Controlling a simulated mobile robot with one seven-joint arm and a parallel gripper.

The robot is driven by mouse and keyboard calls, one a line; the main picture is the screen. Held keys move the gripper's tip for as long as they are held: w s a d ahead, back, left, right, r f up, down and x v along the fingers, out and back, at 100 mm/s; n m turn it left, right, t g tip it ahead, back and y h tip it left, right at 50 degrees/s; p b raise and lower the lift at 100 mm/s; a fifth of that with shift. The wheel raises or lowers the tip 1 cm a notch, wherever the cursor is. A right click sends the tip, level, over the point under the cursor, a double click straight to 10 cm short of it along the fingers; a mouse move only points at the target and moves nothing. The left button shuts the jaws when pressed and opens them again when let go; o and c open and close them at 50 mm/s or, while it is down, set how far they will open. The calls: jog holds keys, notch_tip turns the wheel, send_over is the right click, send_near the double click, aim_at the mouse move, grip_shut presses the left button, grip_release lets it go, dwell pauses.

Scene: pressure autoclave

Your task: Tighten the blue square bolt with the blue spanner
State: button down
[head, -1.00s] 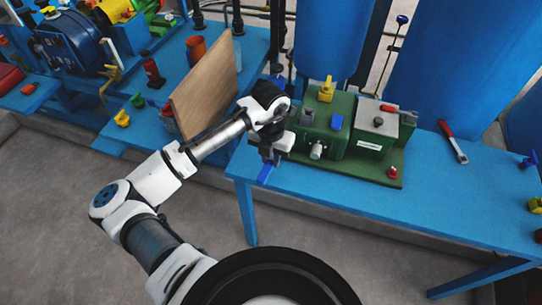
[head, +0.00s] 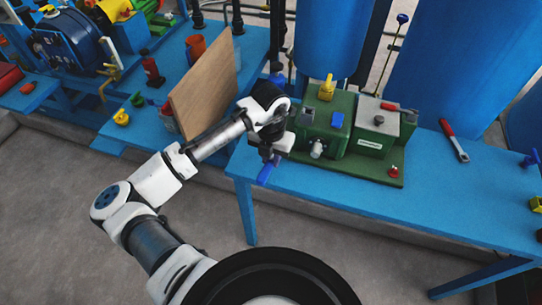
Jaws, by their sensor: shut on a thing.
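My gripper (head: 271,157) is shut on a blue spanner (head: 265,174) and holds it near the front left of the green machine. The spanner's lower part hangs below the fingers, over the blue table's front left area; its upper part is hidden by the gripper. A blue square piece (head: 337,120), which looks like the blue square bolt, sits on the green block (head: 325,134). The gripper and spanner are to its left and apart from it.
The blue table (head: 300,192) carries the green machine, with a yellow handle (head: 327,87), a pale front fitting (head: 317,148) and a red knob (head: 393,172). A red-handled tool (head: 454,140) lies right. A wooden board (head: 206,88) stands left of the arm.

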aim_at(271, 161)
jog(key=shift+f+b, duration=0.65)
jog(key=shift+f, duration=0.25)
jog(key=c, duration=1.2)
grip_release()
jog(key=shift+r, duration=0.1)
jog(key=shift+o, duration=0.2)
notch_tip(271, 161, up, 14)
jog(key=b, duration=0.1)
